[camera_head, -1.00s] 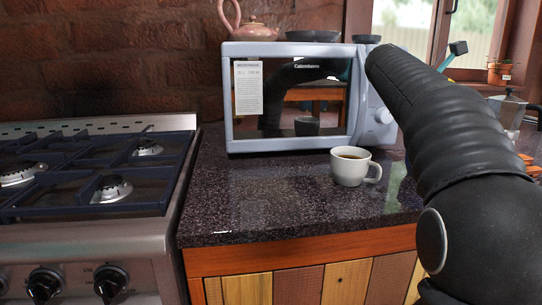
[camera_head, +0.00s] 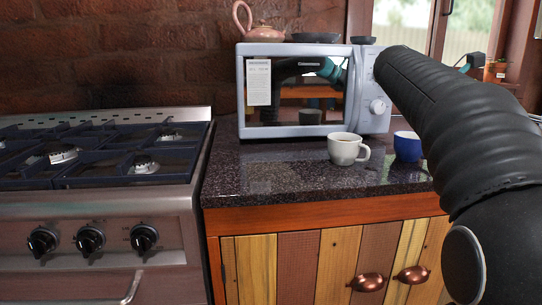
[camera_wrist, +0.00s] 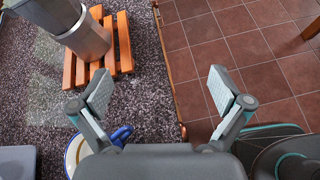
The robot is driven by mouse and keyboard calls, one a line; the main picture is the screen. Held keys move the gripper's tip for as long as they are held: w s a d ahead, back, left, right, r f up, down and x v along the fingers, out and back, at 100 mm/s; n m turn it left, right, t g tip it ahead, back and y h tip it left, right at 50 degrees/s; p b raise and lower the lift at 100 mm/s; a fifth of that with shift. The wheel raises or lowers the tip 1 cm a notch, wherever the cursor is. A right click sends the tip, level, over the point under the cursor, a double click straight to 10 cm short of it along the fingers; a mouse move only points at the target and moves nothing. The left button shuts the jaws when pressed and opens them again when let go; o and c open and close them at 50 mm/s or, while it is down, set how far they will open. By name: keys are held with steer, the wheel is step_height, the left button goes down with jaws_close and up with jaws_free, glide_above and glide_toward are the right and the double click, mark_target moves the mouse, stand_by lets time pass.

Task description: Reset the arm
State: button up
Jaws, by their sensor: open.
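My arm (camera_head: 440,120) reaches in from the right edge of the head view, over the right end of the counter. My gripper (camera_wrist: 160,92) shows in the wrist view with its two fingers spread wide and nothing between them. It faces down over the counter's edge, with speckled countertop on the left and tiled floor on the right. In the head view the gripper is mostly hidden behind my arm.
A white coffee cup (camera_head: 344,149) and a blue cup (camera_head: 407,147) stand before the microwave (camera_head: 300,126). A metal pot (camera_wrist: 88,38) stands on a wooden slatted trivet (camera_wrist: 124,42). A stove (camera_head: 100,220) is on the left. The tiled floor (camera_wrist: 250,45) looks clear.

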steer(key=s+a+f+m+t+y, duration=0.2)
steer(key=s+a+f+m+y, duration=0.4)
steer(key=a+f, duration=0.8)
steer(key=s+a+f+m+t+y, duration=0.3)
steer(key=s+a+f+m+y, duration=0.3)
steer(key=s+a+f, duration=0.8)
steer(key=f+m, duration=0.1)
steer(key=m, duration=0.2)
steer(key=shift+s+f+m, duration=0.3)
steer(key=shift+s+m, duration=0.05)
steer(key=shift+m, duration=0.05)
steer(key=shift+a, duration=0.1)
